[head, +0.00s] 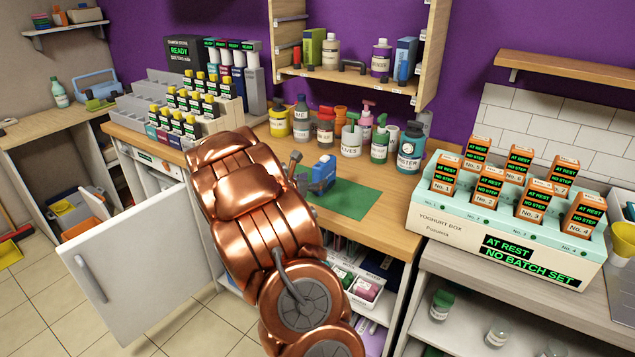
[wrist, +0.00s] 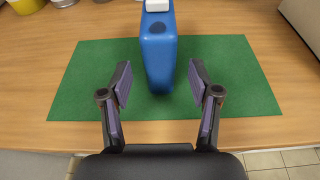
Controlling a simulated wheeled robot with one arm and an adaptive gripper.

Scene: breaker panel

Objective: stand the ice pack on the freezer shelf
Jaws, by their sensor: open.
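The blue ice pack (head: 324,171) with a white cap stands upright on a green mat (head: 350,202) on the wooden counter. It also shows in the wrist view (wrist: 158,55), standing ahead of and between the lines of my fingers. My gripper (wrist: 160,84) is open, with one finger on each side of the pack's near end, and it appears apart from the pack. In the head view my gripper (head: 298,172) is just left of the pack, partly hidden by my copper arm. A white door (head: 140,265) stands open under the counter at left; no freezer shelf is clearly visible.
Bottles and jars (head: 352,135) line the counter behind the mat. A rack of yellow-capped bottles (head: 195,105) stands at left. A yoghurt box (head: 500,235) with orange cartons is at right. An open shelf with bins (head: 362,288) is below. The mat around the pack is clear.

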